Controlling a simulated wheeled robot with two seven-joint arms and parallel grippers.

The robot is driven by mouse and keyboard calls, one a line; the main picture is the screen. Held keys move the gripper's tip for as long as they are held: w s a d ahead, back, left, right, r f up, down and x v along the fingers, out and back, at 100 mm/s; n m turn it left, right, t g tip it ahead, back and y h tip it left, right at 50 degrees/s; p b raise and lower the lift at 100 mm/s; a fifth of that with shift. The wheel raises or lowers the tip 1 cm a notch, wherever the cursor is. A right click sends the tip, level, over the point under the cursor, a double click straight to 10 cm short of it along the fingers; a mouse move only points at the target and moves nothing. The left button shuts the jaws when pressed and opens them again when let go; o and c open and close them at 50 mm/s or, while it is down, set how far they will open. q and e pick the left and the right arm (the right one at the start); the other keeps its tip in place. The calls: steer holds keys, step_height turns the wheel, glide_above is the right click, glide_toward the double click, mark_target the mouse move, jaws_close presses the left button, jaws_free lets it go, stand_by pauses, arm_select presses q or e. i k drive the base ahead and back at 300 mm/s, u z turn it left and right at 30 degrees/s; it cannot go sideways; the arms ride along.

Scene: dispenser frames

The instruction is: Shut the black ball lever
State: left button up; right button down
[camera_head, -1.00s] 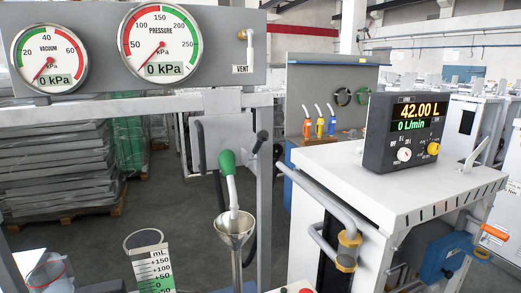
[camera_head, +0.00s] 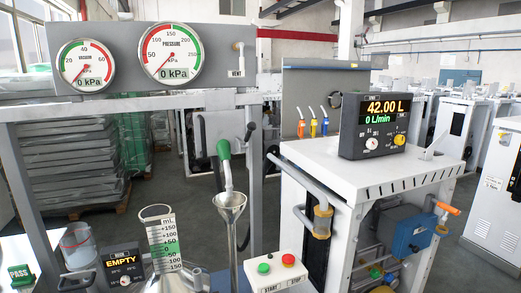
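A lever with a black rounded end (camera_head: 250,128) shows on the right post of the grey gauge frame, just above and right of the green nozzle. Its end is up and it leans slightly; it is small, and I cannot tell whether it is open or shut. The green-handled nozzle (camera_head: 224,150) points down into a metal funnel (camera_head: 230,200). Neither of my grippers can be made out in the head view.
The vacuum gauge (camera_head: 86,66) and pressure gauge (camera_head: 171,52) have their needles low. A white cabinet (camera_head: 365,178) with a 42.00 L display (camera_head: 377,125) stands right. A measuring cylinder (camera_head: 163,240), EMPTY display (camera_head: 124,270) and START/STOP box (camera_head: 277,270) are in front.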

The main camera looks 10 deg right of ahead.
mark_target(252, 126)
steer(key=z, duration=0.9)
steer(key=i, duration=0.65)
steer(key=u, duration=1.15)
